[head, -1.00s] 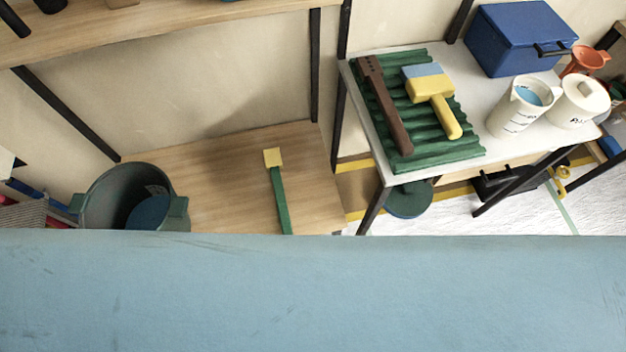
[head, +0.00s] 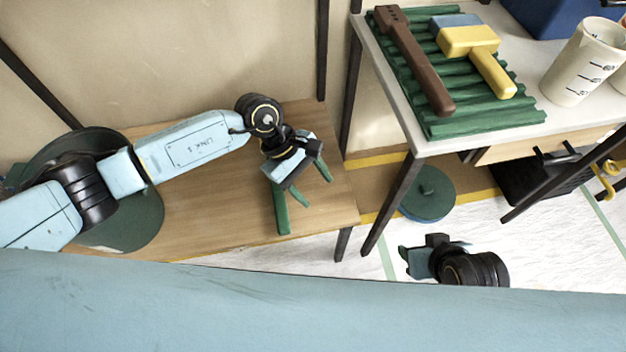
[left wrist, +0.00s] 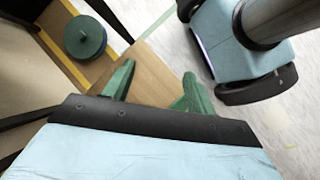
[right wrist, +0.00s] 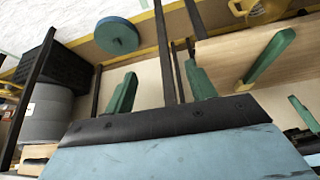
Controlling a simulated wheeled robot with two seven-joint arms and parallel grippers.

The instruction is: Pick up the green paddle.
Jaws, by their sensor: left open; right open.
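The green paddle (head: 281,212) lies on the wooden bench, its handle toward the front edge; its yellow end is hidden behind my left gripper in the head view. In the right wrist view the green paddle (right wrist: 269,60) shows its handle and yellow tip. My left gripper (head: 316,191) is open, with green fingers, just right of the handle and apart from it as seen from the head. Its open fingers (left wrist: 157,70) fill the left wrist view's middle; I cannot tell the paddle there. My right gripper (head: 404,262) is open and empty, right of the bench.
The white table (head: 420,148) at right bears a green ridged board (head: 455,128), a brown tool (head: 415,55), a yellow-and-blue tool (head: 475,45) and a white jug (head: 580,65). A dark green bucket (head: 140,225) is behind my left arm. A round green-blue object (head: 428,195) lies under the table.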

